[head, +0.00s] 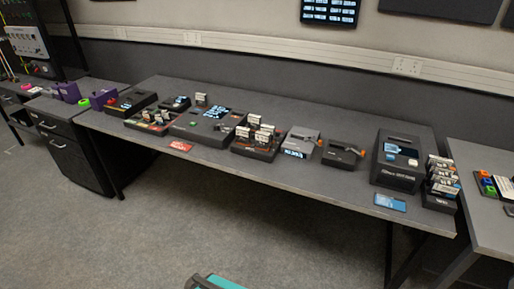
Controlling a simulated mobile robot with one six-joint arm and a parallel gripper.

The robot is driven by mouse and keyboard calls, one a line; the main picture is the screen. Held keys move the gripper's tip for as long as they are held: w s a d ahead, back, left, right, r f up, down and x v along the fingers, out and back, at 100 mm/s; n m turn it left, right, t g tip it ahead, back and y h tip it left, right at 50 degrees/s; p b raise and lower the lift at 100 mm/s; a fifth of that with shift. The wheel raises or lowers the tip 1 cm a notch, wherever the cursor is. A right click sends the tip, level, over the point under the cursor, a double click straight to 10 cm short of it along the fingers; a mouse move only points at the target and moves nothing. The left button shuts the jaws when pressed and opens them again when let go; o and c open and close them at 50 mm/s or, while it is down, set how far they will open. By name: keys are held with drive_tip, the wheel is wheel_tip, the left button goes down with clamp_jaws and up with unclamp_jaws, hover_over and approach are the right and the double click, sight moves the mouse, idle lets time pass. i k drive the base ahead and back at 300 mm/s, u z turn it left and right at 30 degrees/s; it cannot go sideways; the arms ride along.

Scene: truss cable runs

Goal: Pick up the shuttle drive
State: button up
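No object is readable as the shuttle drive, so I cannot tell which one it is. Small labelled cartridges stand in a dark rack (256,148) at mid table and in another rack (440,203) at the right end. A single upright cartridge (201,99) stands at the back of a wide dark console (207,128). A grey device with a lit display (300,142) and a dark device with an orange part (343,154) sit right of the middle rack. A tall dark unit (398,161) stands further right. My gripper is not recognisable in view.
The long grey table (300,185) has a clear front strip, with a red card (181,146) and blue card (390,202) near the edge. Side tables adjoin both ends. A teal and black piece (212,283) shows at the bottom edge. The floor (230,220) is open.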

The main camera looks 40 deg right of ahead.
sight(262, 139)
drive_tip(key=z, duration=0.05)
drive_tip(key=i, duration=0.95)
